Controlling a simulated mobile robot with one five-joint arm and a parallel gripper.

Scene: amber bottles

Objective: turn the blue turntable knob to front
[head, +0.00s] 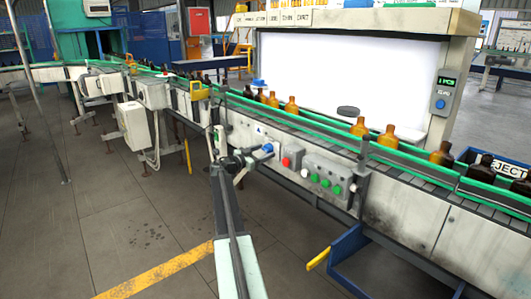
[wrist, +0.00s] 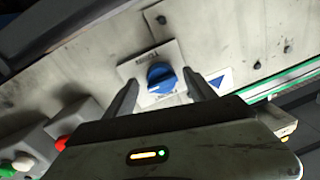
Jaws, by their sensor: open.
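The blue knob (wrist: 160,78) sits on a pale square label plate on the conveyor's side panel, near the middle of the wrist view. Its grip bar lies roughly left to right in that picture, tilted slightly. My gripper (wrist: 161,80) is open, with one finger to each side of the knob and visible gaps between. I cannot tell how far the fingertips stand from the panel. In the head view the blue knob (head: 268,147) shows just right of my gripper (head: 254,155). The lettering on the plate is too small to read.
A red button (head: 286,161) and a grey box with white and green buttons (head: 326,180) are right of the knob. Amber bottles (head: 360,127) stand on the conveyor above, behind a green rail (head: 410,158). The floor at front left is clear.

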